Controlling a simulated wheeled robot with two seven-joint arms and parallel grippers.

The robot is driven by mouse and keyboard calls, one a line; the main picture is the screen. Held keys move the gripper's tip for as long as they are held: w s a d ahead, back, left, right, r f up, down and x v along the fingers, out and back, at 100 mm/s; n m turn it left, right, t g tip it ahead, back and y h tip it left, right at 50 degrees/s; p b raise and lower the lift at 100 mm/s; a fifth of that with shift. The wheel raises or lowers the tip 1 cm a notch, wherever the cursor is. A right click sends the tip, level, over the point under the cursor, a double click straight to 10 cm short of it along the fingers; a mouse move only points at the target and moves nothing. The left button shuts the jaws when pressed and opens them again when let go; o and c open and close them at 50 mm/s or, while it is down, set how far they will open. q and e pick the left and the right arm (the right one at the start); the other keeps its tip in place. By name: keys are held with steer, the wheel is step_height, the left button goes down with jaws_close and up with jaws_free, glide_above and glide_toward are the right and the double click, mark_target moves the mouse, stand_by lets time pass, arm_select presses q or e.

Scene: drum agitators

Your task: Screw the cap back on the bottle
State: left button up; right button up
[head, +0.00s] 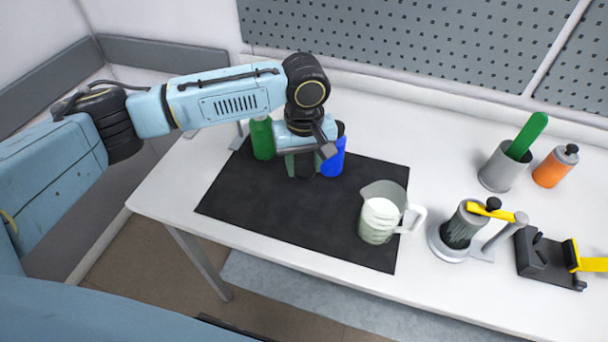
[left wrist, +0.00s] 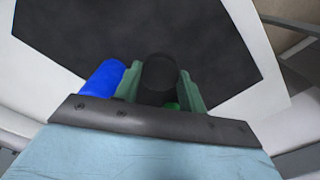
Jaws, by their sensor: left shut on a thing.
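My left gripper (head: 304,164) is over the back of the black mat, pointing down, between a green bottle (head: 262,138) on its left and a blue bottle (head: 334,158) close on its right. Its greenish fingers are shut on a black round thing, which looks like a cap (left wrist: 158,78); this black thing also shows between the fingers in the head view. The blue bottle (left wrist: 102,82) stands beside the fingers in the left wrist view. Something dark shows at the top of the blue bottle, partly hidden by my gripper. Whether the held thing touches anything below is hidden. My right gripper is not in view.
The black mat (head: 270,210) is clear at its front left. A measuring jug (head: 372,232) with white contents stands on its right part. Farther right are a grey cup (head: 497,172) with a green-handled tool, an orange bottle (head: 551,168), a grey stand (head: 462,228) and a black-and-yellow device (head: 545,257).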

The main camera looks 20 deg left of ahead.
arm_select(q)
steer(key=shift+r, duration=0.6)
